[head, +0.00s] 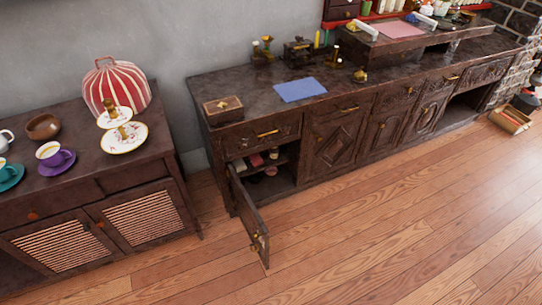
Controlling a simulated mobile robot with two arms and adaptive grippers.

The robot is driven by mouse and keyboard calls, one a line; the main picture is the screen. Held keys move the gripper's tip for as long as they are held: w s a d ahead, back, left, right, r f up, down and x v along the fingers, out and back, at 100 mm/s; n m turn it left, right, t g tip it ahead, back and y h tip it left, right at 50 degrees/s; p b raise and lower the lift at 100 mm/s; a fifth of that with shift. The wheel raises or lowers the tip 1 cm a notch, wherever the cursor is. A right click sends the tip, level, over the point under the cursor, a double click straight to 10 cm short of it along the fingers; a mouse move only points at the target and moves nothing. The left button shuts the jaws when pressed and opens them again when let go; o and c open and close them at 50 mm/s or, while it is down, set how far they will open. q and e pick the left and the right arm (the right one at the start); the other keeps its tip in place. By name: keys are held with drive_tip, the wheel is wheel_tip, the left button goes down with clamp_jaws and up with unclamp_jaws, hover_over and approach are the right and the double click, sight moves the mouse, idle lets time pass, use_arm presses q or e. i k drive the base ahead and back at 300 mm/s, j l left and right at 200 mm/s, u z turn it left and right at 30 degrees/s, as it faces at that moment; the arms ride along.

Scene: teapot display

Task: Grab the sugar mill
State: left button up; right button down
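Several small items stand at the back of the long dark counter. A dark boxy device with brass parts (299,51) looks most like a mill, but I cannot tell for sure that it is the sugar mill. A brass-topped item (263,50) stands to its left, and another dark and brass item (333,57) stands to its right. Neither of my grippers is in view.
A blue cloth (300,90) and a wooden box (223,109) lie on the counter (262,98). Its left cabinet door (250,216) hangs open over the floor. A left sideboard holds a striped cover (116,86), a tiered stand (124,138) and cups. The front floor is clear.

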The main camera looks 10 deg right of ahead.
sight(273, 151)
drive_tip(key=i+l, duration=0.15)
drive_tip(key=l, duration=0.2)
drive_tip(key=i+l, duration=0.15)
drive_tip(key=l, duration=0.15)
drive_tip(key=i+l, duration=0.15)
drive_tip(key=l, duration=0.2)
drive_tip(key=i+l, duration=0.15)
drive_tip(key=l, duration=0.15)
